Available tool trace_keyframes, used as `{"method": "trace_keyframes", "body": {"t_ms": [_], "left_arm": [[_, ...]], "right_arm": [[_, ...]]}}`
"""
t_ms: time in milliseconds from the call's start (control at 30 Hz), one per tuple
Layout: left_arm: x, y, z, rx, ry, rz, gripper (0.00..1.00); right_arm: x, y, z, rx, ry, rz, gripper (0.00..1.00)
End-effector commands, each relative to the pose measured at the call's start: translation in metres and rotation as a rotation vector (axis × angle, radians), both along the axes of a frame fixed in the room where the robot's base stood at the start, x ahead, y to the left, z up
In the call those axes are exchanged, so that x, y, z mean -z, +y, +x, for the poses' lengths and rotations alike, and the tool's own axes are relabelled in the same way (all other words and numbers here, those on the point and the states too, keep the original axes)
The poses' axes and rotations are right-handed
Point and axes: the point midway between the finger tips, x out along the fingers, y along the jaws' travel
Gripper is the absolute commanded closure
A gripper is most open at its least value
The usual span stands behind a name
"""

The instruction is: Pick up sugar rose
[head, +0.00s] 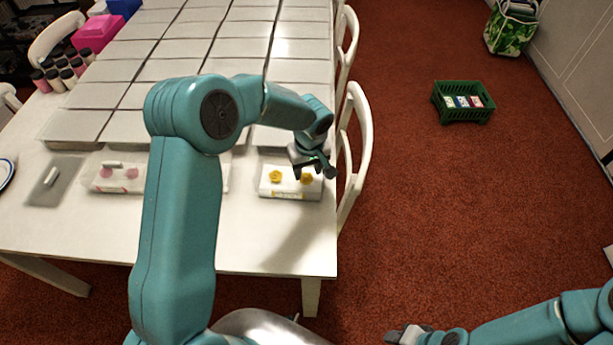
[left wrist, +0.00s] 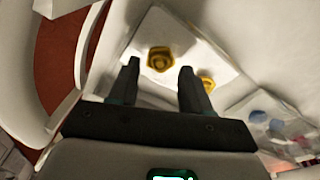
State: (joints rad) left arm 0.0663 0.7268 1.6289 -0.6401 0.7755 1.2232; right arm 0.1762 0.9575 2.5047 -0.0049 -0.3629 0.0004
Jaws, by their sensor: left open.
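Two yellow sugar roses sit in a small white box near the front right corner of the table. In the head view they are the left rose (head: 275,176) and the right rose (head: 306,179); the box (head: 291,193) is under them. My left gripper (head: 314,173) is open and empty over the box's right end. In the left wrist view, one rose (left wrist: 159,58) shows between the open fingers (left wrist: 160,69), beyond the tips. The other rose (left wrist: 207,83) is partly hidden by the right finger. My right gripper (head: 408,334) is low at the bottom edge, away from the table.
White chairs (head: 354,150) stand along the table's right side, close to my left gripper. A clear box with pink pieces (head: 118,178) and a grey mat (head: 54,183) lie to the left. A green crate (head: 463,117) is on the floor. The table's front edge is clear.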

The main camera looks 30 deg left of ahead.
Motion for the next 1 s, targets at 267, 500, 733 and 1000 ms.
{"method": "trace_keyframes", "body": {"t_ms": [267, 500, 733, 1000], "left_arm": [[0.028, 0.004, 0.003, -0.002, -0.001, 0.001, 0.52], [0.029, 0.004, 0.003, -0.001, -0.001, 0.001, 0.71], [0.029, 0.004, 0.003, -0.001, 0.001, 0.001, 0.94], [0.027, 0.004, 0.003, -0.001, 0.000, 0.000, 0.94]], "right_arm": [[-0.006, 0.000, 0.000, 0.000, 0.000, 0.000, 0.62], [-0.006, 0.000, 0.000, 0.000, 0.000, 0.000, 0.62], [-0.006, 0.000, 0.000, 0.000, 0.000, 0.000, 0.62], [-0.005, 0.000, 0.000, 0.000, 0.000, 0.000, 0.62]]}}
